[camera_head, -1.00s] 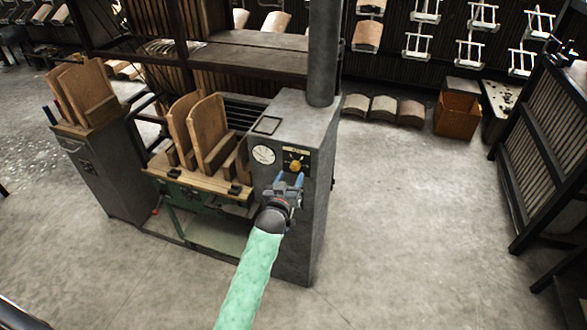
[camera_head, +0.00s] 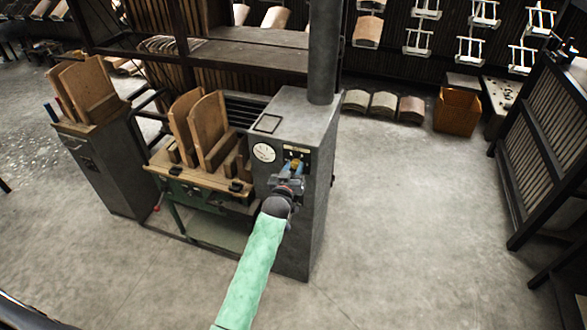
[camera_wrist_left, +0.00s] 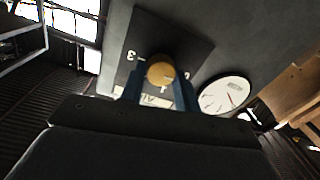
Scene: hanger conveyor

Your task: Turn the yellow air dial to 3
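The yellow air dial (camera_head: 296,163) is a small round knob on a dark plate on the front of the grey machine cabinet (camera_head: 318,215). In the left wrist view the dial (camera_wrist_left: 160,72) shows between the two blue fingers of my left gripper (camera_wrist_left: 158,88). A white 3 mark on the plate (camera_wrist_left: 137,50) appears to the dial's upper left. In the head view my left gripper (camera_head: 291,169) is at the dial, with fingers spread on either side of it. I cannot see clear contact between fingers and knob. The dial's pointer is unclear. My right gripper is out of view.
A round white gauge (camera_head: 263,152) sits beside the dial, also in the wrist view (camera_wrist_left: 224,95). Curved wooden forms (camera_head: 208,130) stand on the machine's bench to the left. A vertical pipe (camera_head: 324,50) rises from the cabinet. The floor (camera_head: 410,210) to the right is clear.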

